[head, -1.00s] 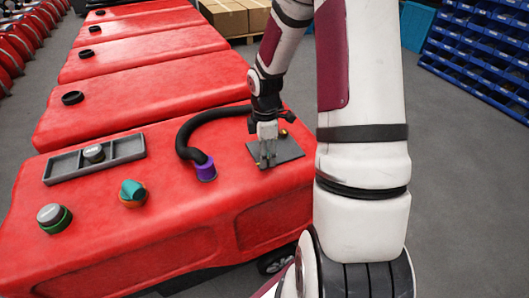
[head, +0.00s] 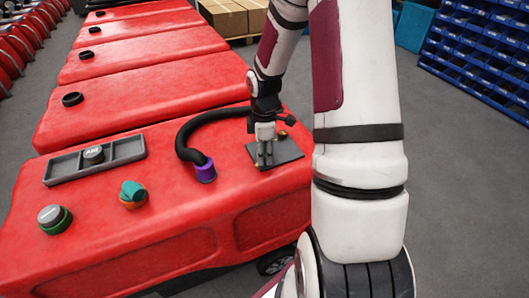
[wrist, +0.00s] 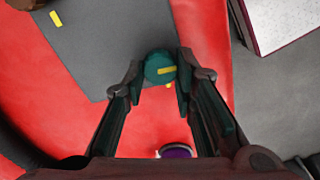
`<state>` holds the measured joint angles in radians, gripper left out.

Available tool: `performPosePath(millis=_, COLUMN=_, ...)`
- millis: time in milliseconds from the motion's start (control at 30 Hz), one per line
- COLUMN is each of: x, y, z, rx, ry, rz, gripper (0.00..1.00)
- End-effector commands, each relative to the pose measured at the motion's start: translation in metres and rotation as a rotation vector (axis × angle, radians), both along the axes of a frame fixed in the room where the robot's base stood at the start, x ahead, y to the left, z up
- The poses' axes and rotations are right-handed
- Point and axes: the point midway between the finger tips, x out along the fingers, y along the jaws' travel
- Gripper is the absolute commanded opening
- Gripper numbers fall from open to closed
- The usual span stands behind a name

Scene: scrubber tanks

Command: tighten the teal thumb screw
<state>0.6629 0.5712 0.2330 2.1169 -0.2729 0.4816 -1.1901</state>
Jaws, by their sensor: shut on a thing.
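The teal thumb screw (wrist: 161,66) shows in the wrist view as a round teal head with a yellow mark across it. It sits at the edge of a dark grey plate (wrist: 110,40) on the red tank. My gripper (wrist: 158,72) has one finger on each side of the head and is shut on it. In the head view my gripper (head: 265,163) points down at the same plate (head: 288,152), and its fingers hide most of the screw. A small yellow mark (wrist: 168,86) shows just beside the head, and another (wrist: 56,18) on the plate.
A black hose (head: 190,130) with a purple collar (head: 205,172) curves close left of my gripper. A teal knob on an orange base (head: 133,193), a green-ringed cap (head: 55,218) and a grey tray (head: 70,168) sit further left on the tank.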

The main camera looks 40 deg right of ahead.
Motion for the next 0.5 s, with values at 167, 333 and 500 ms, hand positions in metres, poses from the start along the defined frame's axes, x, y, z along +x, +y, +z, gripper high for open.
performPosePath(millis=167, x=0.0004, y=-0.0004, z=0.0011, rx=-0.001, ry=0.0, rz=-0.148, gripper=0.0)
performPosePath(millis=333, x=0.0011, y=-0.0009, z=0.001, rx=-0.001, ry=-0.002, rz=-0.311, gripper=0.0)
performPosePath(millis=500, x=0.0014, y=-0.0013, z=0.0008, rx=-0.001, ry=-0.001, rz=-0.472, gripper=0.0)
